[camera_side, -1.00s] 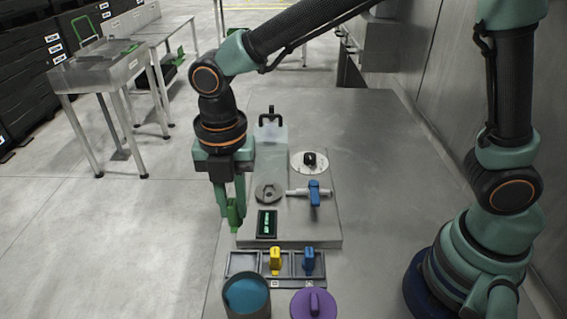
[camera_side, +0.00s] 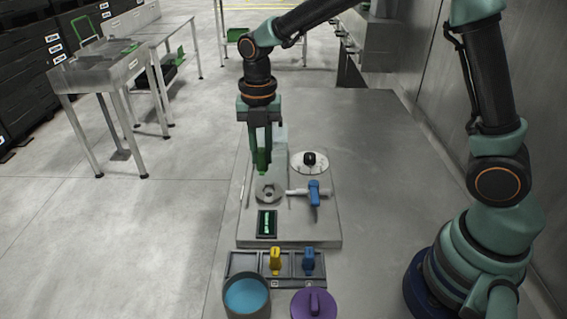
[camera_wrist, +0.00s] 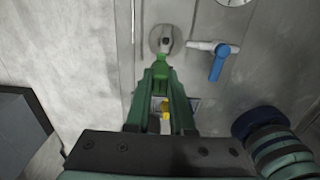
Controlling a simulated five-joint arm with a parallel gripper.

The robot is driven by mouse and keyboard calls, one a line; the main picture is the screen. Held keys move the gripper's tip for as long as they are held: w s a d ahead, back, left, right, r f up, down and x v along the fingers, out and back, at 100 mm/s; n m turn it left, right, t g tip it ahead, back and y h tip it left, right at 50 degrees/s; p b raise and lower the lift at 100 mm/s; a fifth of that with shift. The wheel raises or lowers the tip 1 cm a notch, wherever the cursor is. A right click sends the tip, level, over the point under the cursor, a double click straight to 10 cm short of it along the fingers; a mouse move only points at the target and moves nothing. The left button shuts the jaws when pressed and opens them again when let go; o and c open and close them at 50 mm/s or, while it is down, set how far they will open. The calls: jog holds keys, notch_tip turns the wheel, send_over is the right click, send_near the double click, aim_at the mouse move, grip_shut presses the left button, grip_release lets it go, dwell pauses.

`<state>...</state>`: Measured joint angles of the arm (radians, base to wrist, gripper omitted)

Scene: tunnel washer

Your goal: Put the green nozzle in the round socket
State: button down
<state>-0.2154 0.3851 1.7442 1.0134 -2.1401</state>
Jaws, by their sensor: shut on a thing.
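My gripper (camera_side: 262,160) is shut on the green nozzle (camera_side: 263,168), which hangs upright below the fingers. The nozzle also shows between the fingertips in the wrist view (camera_wrist: 160,75). The round socket (camera_side: 269,191) is a grey ring on the metal plate. The nozzle is above the socket and appears slightly behind or left of its centre in the side view. In the wrist view the socket (camera_wrist: 166,38) lies just beyond the nozzle tip. A gap seems to show between tip and socket; exact height is hard to tell.
A blue-handled valve (camera_side: 314,192) stands right of the socket, with a white dial and black knob (camera_side: 309,160) behind. A small display (camera_side: 267,223) is in front. A tray (camera_side: 234,264) holds yellow and blue nozzles. A teal-filled pot (camera_side: 246,297) and purple lid (camera_side: 314,304) are nearest.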

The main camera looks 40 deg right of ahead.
jog(key=shift+w+d+f, duration=0.1)
jog(key=shift+d+f, duration=0.25)
jog(key=shift+f, duration=0.7)
jog(key=shift+w+d+f, duration=0.1)
jog(key=shift+d+f, duration=0.2)
jog(key=shift+f, duration=0.75)
jog(key=shift+w+d+f, duration=0.1)
jog(key=shift+d+f, duration=0.25)
jog(key=shift+f, duration=0.7)
jog(key=shift+f, duration=1.55)
jog(key=c, duration=0.7)
grip_release()
jog(key=o, duration=0.4)
